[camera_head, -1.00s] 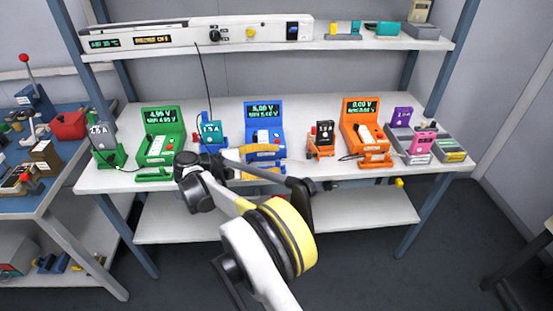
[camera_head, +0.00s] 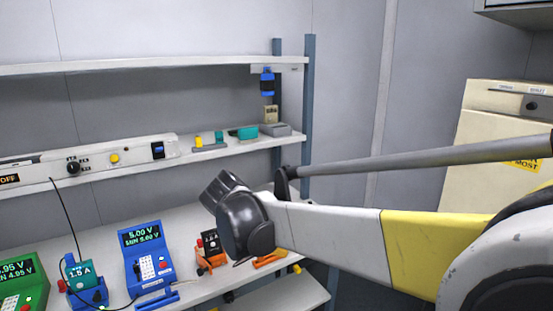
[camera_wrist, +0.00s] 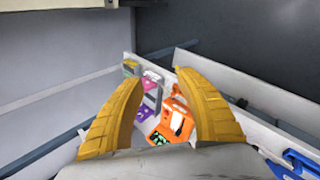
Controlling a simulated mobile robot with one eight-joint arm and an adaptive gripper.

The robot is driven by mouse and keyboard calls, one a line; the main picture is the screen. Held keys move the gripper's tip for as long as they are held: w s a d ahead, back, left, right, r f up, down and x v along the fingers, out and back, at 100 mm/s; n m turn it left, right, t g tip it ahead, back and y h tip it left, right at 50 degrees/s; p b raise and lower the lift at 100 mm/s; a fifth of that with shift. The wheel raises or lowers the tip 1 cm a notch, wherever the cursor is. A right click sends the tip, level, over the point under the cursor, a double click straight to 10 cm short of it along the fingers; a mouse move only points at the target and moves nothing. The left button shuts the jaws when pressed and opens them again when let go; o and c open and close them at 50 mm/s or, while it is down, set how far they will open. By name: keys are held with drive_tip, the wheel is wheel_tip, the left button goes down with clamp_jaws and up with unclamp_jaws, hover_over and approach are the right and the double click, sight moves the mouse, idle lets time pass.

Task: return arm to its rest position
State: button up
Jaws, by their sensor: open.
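My arm (camera_head: 330,228) reaches across the right half of the head view, in front of the bench. Its dark wrist joint (camera_head: 240,215) covers part of the bench's right side. My gripper's jaws do not show in the head view. In the wrist view my gripper (camera_wrist: 160,115) has two yellow fingers, spread wide and open, with nothing between them. Beyond the fingers, some way off, are an orange device (camera_wrist: 168,122) and purple-and-pink units on the bench.
A blue meter (camera_head: 148,262) and a green meter (camera_head: 22,290) stand on the white bench (camera_head: 95,245). A small orange holder (camera_head: 211,250) is just left of my wrist. Shelves (camera_head: 200,147) hang above. A cream cabinet (camera_head: 490,140) stands behind my arm at right.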

drive_tip(key=s+d+m+y, duration=0.3)
drive_tip(key=s+d+m, duration=0.2)
drive_tip(key=s+d, duration=0.85)
drive_tip(key=s+d+f+m+y, duration=0.1)
drive_tip(key=s+f+m, duration=0.1)
drive_tip(key=s, duration=0.3)
drive_tip(key=s+d+f+m+t+y, duration=0.1)
drive_tip(key=s+d+f+m, duration=0.1)
drive_tip(key=s, duration=0.4)
drive_tip(key=shift+f+m+y, duration=0.35)
drive_tip(key=shift+m+y, duration=0.05)
drive_tip(key=shift+m, duration=0.3)
